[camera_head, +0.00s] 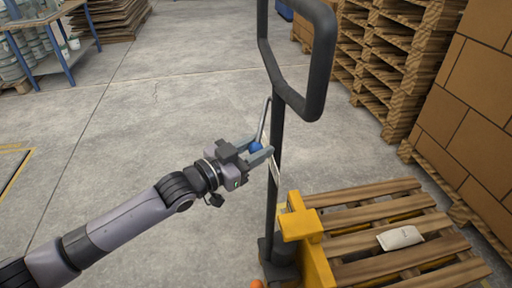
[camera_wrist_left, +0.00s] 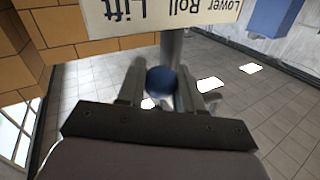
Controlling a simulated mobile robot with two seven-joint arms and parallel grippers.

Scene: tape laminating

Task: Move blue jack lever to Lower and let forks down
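The blue jack lever knob (camera_head: 256,146) sits at the low end of a thin grey rod beside the dark jack handle post (camera_head: 275,170). My left gripper (camera_head: 262,150) reaches it from the left, one finger on each side, and looks shut on it. The left wrist view shows the blue knob (camera_wrist_left: 161,80) between the two fingertips. Above it a pale label plate (camera_wrist_left: 175,14) reads Lower, Roll, Lift upside down. The yellow jack body (camera_head: 315,250) stands at the post's foot. My right gripper is not in view.
A white packet (camera_head: 400,238) lies on the pallet. The black handle loop (camera_head: 320,65) rises above my gripper. Stacked pallets (camera_head: 400,50) and cardboard boxes (camera_head: 465,110) line the right. A blue rack (camera_head: 55,45) stands far left. The concrete floor between is clear.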

